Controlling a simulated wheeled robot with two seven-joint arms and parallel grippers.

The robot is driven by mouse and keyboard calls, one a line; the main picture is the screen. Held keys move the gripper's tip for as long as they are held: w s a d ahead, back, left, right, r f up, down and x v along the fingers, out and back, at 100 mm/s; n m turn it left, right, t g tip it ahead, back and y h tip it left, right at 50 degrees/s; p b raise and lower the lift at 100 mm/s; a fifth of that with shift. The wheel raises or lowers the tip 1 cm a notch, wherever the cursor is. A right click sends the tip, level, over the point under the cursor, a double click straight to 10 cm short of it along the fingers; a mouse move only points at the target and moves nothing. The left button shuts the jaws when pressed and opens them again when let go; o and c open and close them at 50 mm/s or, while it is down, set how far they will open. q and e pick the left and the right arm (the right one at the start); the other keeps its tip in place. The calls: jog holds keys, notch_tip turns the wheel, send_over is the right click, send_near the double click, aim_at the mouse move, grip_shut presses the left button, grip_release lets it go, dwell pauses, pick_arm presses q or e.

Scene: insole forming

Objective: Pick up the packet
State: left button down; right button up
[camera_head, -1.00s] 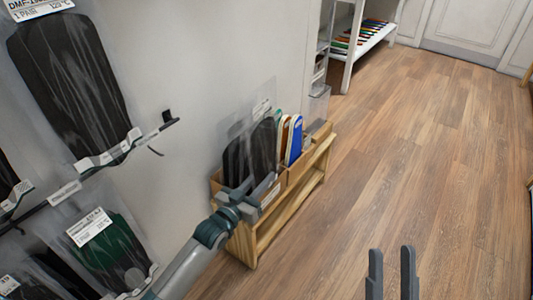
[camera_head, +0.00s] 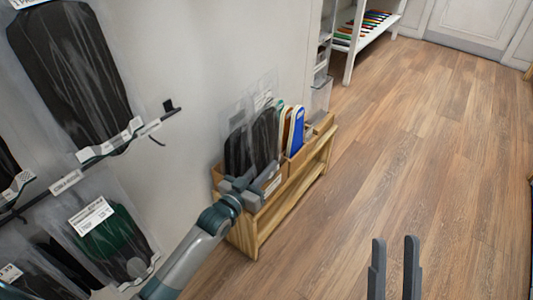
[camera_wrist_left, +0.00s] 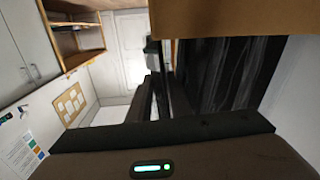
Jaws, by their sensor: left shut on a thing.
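The packet (camera_head: 264,137) is a clear plastic sleeve with dark insoles, standing upright in a wooden box (camera_head: 289,180) on a low stand by the wall. My left gripper (camera_head: 240,184) is at the front of the box, shut on the lower part of the packet; the exact contact is hard to see. In the left wrist view the dark packet (camera_wrist_left: 228,75) lies close beside the fingers. My right gripper (camera_head: 395,258) is open and empty above the floor at the bottom of the head view.
Blue and other coloured insoles (camera_head: 296,130) stand in the box right of the packet. Other packets (camera_head: 70,65) hang from wall rails (camera_head: 116,145) at the left. A white shelf (camera_head: 360,40) stands at the back. The floor (camera_head: 440,150) at right is clear.

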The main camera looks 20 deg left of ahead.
aim_at(264, 159)
pick_arm(q)
jog(key=shift+r, duration=0.15)
